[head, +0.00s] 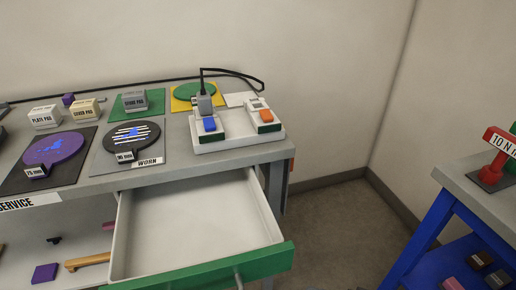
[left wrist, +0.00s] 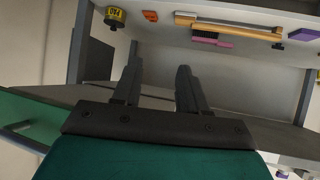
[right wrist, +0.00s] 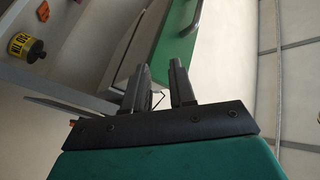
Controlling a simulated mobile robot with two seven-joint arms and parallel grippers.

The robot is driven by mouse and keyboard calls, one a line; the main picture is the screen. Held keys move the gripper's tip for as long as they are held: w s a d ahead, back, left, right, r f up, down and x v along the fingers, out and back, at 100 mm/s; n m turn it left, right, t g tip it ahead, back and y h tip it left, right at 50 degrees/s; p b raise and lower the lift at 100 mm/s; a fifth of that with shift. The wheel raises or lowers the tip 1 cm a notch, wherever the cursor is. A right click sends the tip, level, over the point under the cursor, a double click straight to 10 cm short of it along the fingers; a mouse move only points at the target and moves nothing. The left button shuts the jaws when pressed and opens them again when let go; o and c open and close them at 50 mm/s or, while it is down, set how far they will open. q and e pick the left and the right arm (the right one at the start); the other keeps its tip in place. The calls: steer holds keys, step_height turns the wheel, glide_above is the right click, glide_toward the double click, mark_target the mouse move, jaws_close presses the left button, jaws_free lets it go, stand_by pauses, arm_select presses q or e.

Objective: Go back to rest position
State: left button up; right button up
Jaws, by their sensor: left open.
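Neither gripper shows in the head view. In the left wrist view my left gripper (left wrist: 158,66) is open and empty, its two dark fingers apart in front of the cart's lower shelf space. In the right wrist view my right gripper (right wrist: 158,64) has a gap between its fingers and holds nothing that I can see. It points toward the green-fronted drawer (right wrist: 175,42), with the fingers overlapping its view. In the head view the drawer (head: 190,235) is pulled out from under the worktop and looks empty.
The worktop (head: 180,170) bears a purple disc (head: 55,147), a striped dark disc (head: 130,133), labelled blocks and a white switch base (head: 240,138) with a cable. A blue-legged table (head: 428,225) stands at right. Bare floor (head: 330,225) lies between. The lower shelf holds small items.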

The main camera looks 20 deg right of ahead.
steer(key=w+a+f+m+t+h, duration=0.1)
steer(key=w+a+f+t+h, duration=0.15)
steer(key=w+a+h, duration=0.4)
arm_select(q)
steer(key=shift+y, duration=0.4)
steer(key=shift+s+a+r+p, duration=0.3)
steer(key=shift+a+r+p, duration=0.4)
steer(key=shift+p, duration=0.85)
steer(key=shift+s+a+r+p, duration=0.35)
steer(key=shift+r+p, duration=0.55)
steer(key=shift+p, duration=0.65)
arm_select(e)
steer(key=s+d+r+g+h, duration=0.1)
steer(key=s+d+g+h, duration=0.1)
steer(key=d+h, duration=0.3)
steer(key=shift+s+d+n+h, duration=0.35)
steer(key=shift+s+h, duration=0.4)
steer(key=shift+h, duration=0.5)
steer(key=shift+a+g, duration=0.1)
steer(key=shift+g, duration=0.15)
arm_select(q)
steer(key=shift+d, duration=0.15)
steer(key=shift+w+r, duration=0.2)
steer(key=shift+w, duration=0.05)
